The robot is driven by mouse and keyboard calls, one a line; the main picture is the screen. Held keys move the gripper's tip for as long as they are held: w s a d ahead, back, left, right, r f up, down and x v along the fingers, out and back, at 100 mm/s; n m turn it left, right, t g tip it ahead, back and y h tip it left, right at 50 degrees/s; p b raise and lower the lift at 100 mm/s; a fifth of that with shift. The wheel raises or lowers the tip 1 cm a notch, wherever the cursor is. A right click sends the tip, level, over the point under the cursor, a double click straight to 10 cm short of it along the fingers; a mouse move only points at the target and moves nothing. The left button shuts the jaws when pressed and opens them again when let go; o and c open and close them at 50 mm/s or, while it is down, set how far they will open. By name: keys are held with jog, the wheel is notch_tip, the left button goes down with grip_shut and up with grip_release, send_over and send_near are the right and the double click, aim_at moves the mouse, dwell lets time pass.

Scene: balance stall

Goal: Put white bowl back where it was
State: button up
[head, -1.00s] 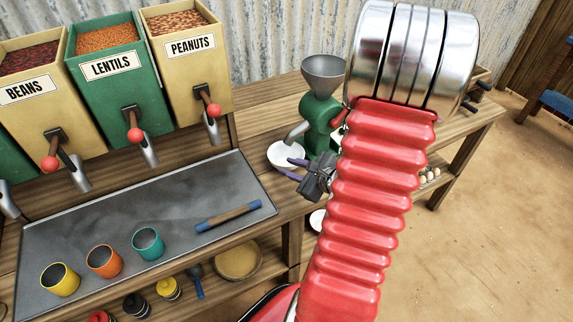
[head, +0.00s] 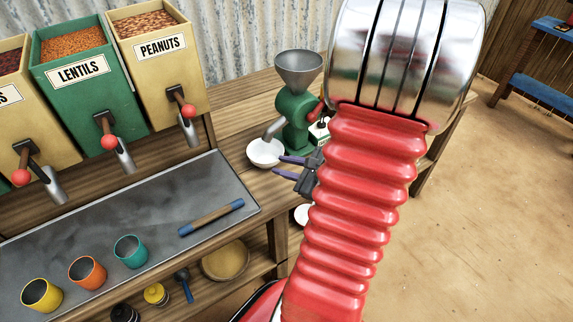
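A white bowl (head: 264,151) sits upright on the wooden counter, below the spout of the green grinder (head: 294,122). My gripper (head: 277,165) is just to the right of and in front of the bowl, with its purple fingers pointing left. The fingers are spread apart with nothing visible between them. The upper fingertip is at the bowl's right rim in the picture; I cannot tell whether it touches. A second white dish (head: 302,214) shows lower down, partly hidden by my red arm.
A metal tray (head: 150,205) holds a blue-ended rod (head: 212,217) and orange (head: 87,272), yellow (head: 42,295) and teal (head: 131,251) cups. Dispensers, including peanuts (head: 160,47), stand behind it. A tan basket (head: 225,260) is below. My arm hides the counter's right part.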

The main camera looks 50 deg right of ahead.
dwell(0.3)
jog(key=w+a+r+n+g+y, duration=0.1)
jog(key=a+r+n+g+y, duration=0.2)
jog(key=a+n, duration=0.7)
jog(key=w+a+r+n+g+y, duration=0.2)
jog(key=a+r+n+g+y, duration=0.3)
jog(key=a, duration=0.9)
jog(key=s+a+r+n+h, duration=0.3)
jog(key=r+n, duration=0.1)
jog(key=n, duration=0.4)
jog(key=s+a+r+n+t+h, duration=0.1)
jog(key=s+a+r+n+h, duration=0.2)
jog(key=n, duration=0.5)
jog(key=shift+s+r+h, duration=0.15)
jog(key=shift+r+h, duration=0.65)
jog(key=shift+r, duration=0.05)
